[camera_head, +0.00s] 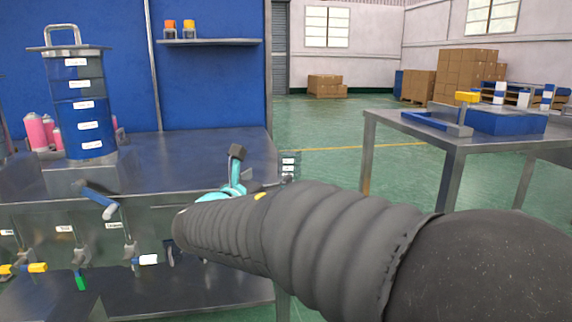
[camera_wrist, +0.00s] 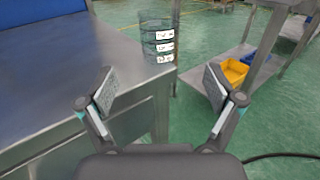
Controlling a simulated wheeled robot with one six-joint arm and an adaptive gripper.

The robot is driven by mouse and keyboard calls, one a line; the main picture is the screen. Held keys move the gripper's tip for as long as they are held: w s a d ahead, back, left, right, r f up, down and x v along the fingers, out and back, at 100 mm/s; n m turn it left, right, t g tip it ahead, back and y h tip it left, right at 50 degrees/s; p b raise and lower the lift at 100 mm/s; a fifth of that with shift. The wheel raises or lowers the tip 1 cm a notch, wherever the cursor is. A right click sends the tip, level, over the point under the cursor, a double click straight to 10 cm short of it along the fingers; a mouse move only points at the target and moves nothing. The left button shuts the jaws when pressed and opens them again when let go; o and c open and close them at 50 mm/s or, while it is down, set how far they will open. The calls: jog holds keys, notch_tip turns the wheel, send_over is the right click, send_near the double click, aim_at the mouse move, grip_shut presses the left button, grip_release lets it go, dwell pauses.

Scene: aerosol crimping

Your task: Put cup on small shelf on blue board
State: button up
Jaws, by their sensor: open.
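A see-through, cup-like cylinder with several white labels (camera_wrist: 158,42) stands at the corner of the metal table in the wrist view. In the head view its labels (camera_head: 288,165) show at the table's right edge, partly behind my arm. My gripper (camera_wrist: 161,100) is open and empty, with its fingers spread and the cylinder beyond the gap between them. In the head view my gripper (camera_head: 236,172) is mostly hidden behind my dark sleeved arm. The small shelf (camera_head: 210,42) is fixed to the blue board (camera_head: 205,95) and holds two small orange-capped jars (camera_head: 180,30) at its left end.
A tall blue labelled container (camera_head: 83,115) and pink cans (camera_head: 38,131) stand on the metal table's (camera_head: 200,158) left side. Tools hang along its front. Another table (camera_head: 420,128) with blue trays is at right. A yellow bin (camera_wrist: 235,72) sits on a low shelf.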

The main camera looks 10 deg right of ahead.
aim_at(284, 165)
jog(key=x, duration=1.2)
jog(key=shift+w+f, duration=0.1)
jog(key=shift+f, duration=0.05)
jog(key=c, duration=1.2)
jog(key=shift+p, duration=0.3)
